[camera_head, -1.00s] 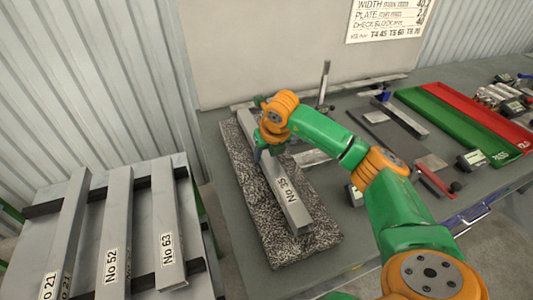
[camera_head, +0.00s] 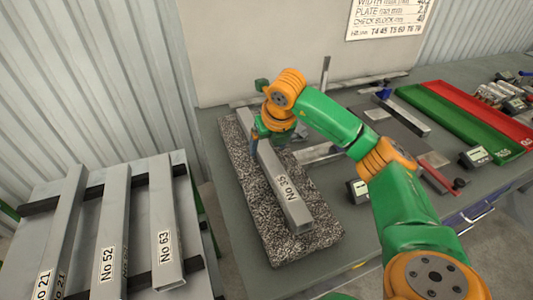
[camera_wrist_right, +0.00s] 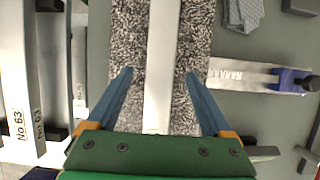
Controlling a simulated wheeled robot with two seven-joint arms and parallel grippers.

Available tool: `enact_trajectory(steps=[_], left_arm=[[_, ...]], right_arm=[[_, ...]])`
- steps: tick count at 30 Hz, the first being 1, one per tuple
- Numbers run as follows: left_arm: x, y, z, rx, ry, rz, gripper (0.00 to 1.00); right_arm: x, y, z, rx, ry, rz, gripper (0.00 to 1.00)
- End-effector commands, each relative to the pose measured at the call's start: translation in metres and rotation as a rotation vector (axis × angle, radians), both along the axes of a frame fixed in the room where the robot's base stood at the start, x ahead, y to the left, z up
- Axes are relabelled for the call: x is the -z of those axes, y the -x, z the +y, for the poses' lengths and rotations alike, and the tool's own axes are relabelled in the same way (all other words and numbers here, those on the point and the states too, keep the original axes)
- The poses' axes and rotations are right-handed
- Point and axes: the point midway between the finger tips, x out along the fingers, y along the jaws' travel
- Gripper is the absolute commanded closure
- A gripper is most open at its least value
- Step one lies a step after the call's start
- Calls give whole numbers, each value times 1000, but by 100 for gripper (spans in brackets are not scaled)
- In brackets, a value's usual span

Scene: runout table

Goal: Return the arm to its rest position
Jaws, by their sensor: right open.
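My right arm reaches over the table in the head view. In the right wrist view the gripper (camera_wrist_right: 158,76) is open, with one blue finger on each side of the bar (camera_wrist_right: 172,50) and a gap to both. The bar lies along the speckled stone plate (camera_head: 310,247). My left gripper is not in view.
A rack with bars No 21, No 52 (camera_head: 114,225) and No 63 (camera_head: 165,220) stands at the left. At the right are green (camera_head: 455,117) and red (camera_head: 480,112) trays, a small gauge (camera_head: 475,157) and a caliper-like tool (camera_wrist_right: 262,76). A panel stands behind the table.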

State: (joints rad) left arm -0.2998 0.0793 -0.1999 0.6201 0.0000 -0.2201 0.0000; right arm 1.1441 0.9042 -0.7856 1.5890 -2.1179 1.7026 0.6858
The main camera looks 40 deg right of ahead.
Motion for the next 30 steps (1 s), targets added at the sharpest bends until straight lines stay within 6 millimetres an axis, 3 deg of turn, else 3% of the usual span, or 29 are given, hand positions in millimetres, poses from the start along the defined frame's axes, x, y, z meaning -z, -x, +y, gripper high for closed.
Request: enact_trajectory(steps=[6, 19, 24, 30], left_arm=[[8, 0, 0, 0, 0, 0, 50], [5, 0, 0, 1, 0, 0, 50], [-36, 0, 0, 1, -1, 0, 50], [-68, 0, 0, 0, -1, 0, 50]], right_arm=[[-26, 11, 2, 0, 1, -3, 15], [-29, 11, 3, 0, 0, -1, 15], [-70, 11, 3, 0, 0, -1, 15], [-101, 11, 3, 0, 0, -1, 15]])
